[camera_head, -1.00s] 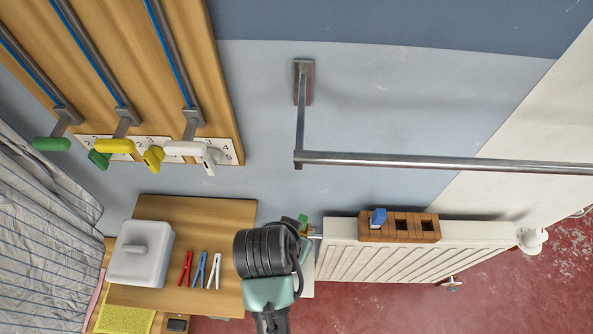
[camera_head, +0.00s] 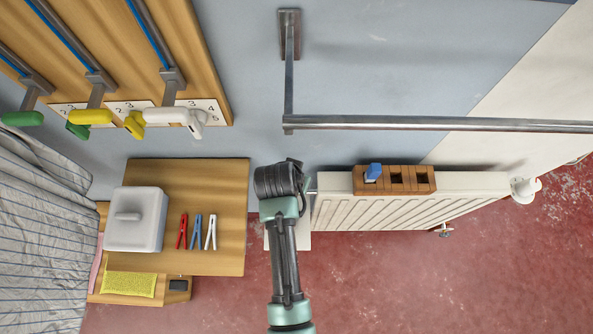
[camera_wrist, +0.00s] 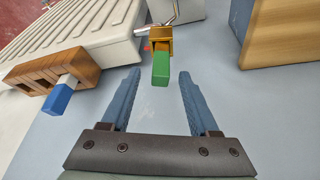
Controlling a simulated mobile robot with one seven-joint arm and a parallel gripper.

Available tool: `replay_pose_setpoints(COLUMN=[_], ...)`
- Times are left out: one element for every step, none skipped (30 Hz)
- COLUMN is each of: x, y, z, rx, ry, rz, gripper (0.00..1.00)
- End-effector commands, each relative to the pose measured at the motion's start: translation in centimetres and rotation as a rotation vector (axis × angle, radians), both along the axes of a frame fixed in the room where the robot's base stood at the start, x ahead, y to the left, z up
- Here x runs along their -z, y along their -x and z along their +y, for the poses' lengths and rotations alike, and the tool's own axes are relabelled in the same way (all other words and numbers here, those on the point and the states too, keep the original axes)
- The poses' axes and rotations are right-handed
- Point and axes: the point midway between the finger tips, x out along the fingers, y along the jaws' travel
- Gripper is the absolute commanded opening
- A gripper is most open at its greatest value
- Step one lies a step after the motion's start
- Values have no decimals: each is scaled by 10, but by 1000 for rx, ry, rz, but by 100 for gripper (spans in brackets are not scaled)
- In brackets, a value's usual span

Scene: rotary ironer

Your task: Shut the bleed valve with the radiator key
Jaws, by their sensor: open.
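In the wrist view my gripper (camera_wrist: 160,78) is open, its two blue-grey fingers on either side of the near end of a green handle (camera_wrist: 160,70), with gaps left and right. The handle joins a brass-coloured block (camera_wrist: 159,40) beside a metal pipe at the radiator's end. I cannot tell whether this is the radiator key seated on the bleed valve or part of the valve. A blue-handled piece (camera_wrist: 62,95) stands in a wooden rack (camera_wrist: 50,84) on the radiator (camera_wrist: 105,40); it also shows in the head view (camera_head: 373,172). My arm hides the green handle there.
A wooden table (camera_head: 190,262) with a white lidded box (camera_head: 136,220) and several pegs stands left of my arm. A metal rail (camera_head: 430,123) crosses above the radiator. Levers with coloured handles (camera_head: 90,117) hang at upper left. Red floor is open at lower right.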

Motion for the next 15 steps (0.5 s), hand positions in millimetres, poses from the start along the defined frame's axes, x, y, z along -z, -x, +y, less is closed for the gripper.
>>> replay_pose_setpoints(x=[5, 7, 10, 12, 13, 14, 15, 15, 16, 16, 16, 16, 16, 16, 16], y=[-2, -3, -5, -5, -5, -6, -6, -6, -7, -7, -7, -7, -7, -7, -7], z=[0, -1, -1, -1, -1, -2, -2, -2, -2, -2, -2, -2, -2, -2, -2], rx=[0, 0, -1, -1, -1, -1, -1, -1, -1, -1, -1, -1, -1, -1, -1], ry=[0, 0, 0, 0, 0, 0, 1, 0, 0, 0, 0, 0, 0, 0, 0], rz=[1, 0, -1, 0, 0, 0, -1, -1, -1, -1, -1, -1, -1, -1, -1], gripper=[61, 61, 61, 61, 61, 61, 61, 61, 61, 61, 61, 61, 61, 61, 61])
